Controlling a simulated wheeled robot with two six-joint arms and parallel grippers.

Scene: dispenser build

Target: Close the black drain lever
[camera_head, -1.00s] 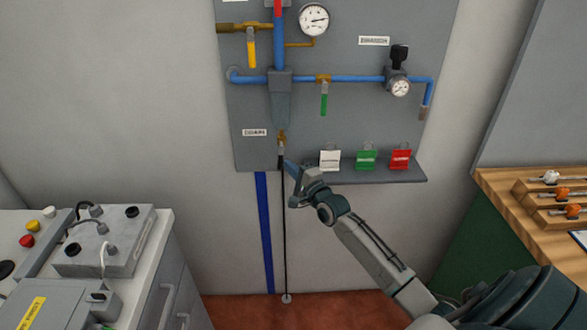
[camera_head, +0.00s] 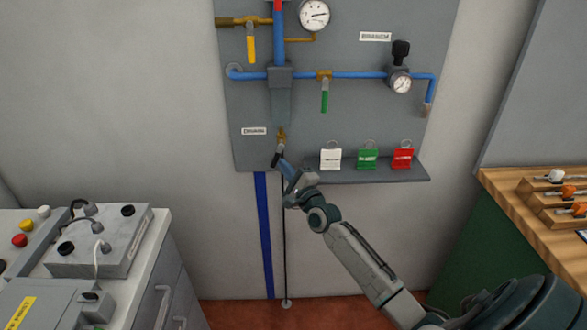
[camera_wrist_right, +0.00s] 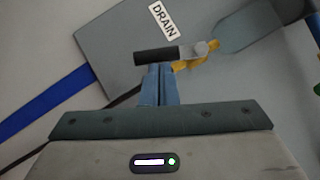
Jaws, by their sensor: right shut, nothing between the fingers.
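The black drain lever (camera_head: 276,159) sits on the small brass drain valve (camera_head: 282,134) below the grey bowl. In the head view it hangs down, tilted a little to the left. In the right wrist view the lever (camera_wrist_right: 156,56) points left from its silver hub, at an angle to the drain line. My right gripper (camera_head: 288,168) is shut and empty, just right of the lever. In the right wrist view its blue fingertips (camera_wrist_right: 158,72) are against or very close to the lever's grip; contact is hard to tell. My left gripper is not in view.
The DRAIN label (camera_head: 254,131) is left of the valve. A thin black hose (camera_head: 285,235) runs down to the floor. White, green and red tags (camera_head: 367,159) hang right of my gripper above a small shelf (camera_head: 385,174). A yellow lever (camera_head: 251,45) and green lever (camera_head: 324,97) are higher up.

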